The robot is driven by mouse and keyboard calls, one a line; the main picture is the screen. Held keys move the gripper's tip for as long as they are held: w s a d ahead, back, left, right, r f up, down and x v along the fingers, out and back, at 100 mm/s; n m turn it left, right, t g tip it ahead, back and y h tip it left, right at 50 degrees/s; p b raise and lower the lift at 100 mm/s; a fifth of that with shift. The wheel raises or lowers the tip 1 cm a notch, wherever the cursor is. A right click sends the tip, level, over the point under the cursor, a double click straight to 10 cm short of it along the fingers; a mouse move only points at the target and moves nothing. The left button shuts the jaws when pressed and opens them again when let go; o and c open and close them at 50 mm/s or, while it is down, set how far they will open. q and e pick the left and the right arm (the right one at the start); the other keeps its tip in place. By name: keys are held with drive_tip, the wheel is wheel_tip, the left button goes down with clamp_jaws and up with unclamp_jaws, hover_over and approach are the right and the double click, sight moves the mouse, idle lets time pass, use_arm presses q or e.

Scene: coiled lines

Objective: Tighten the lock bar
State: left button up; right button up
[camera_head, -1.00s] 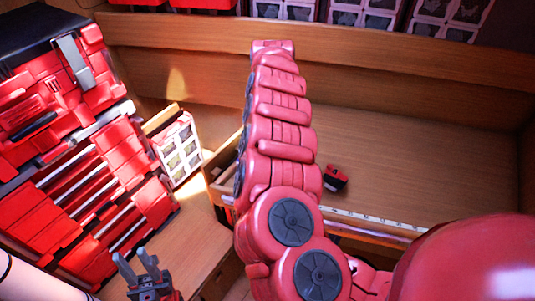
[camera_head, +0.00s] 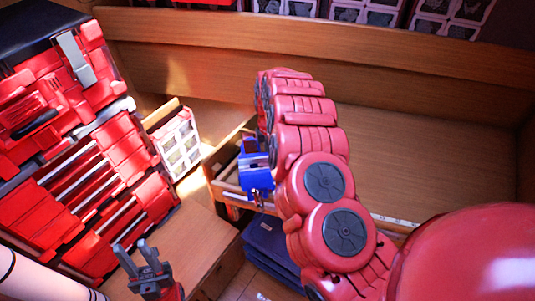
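A blue vise-like tool (camera_head: 257,172) stands at the front edge of the workbench, left of my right arm, which partly covers it. I cannot make out a lock bar on it clearly. My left gripper (camera_head: 131,246) is at the lower left, pointing up, its two dark fingers apart with nothing between them. It is well away from the blue tool, to its lower left. My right arm, red with round grey caps, comes in from the lower right and bends over the bench. Its gripper is hidden behind the arm links.
A red tool cabinet (camera_head: 84,190) fills the left side. A case with clear compartments (camera_head: 178,143) leans beside it. The wooden bench top (camera_head: 430,155) is clear at right. Dark blue items (camera_head: 268,252) lie below the bench edge. A ruler strip (camera_head: 394,220) runs along the edge.

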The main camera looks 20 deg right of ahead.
drive_tip(key=shift+w, duration=0.15)
clamp_jaws()
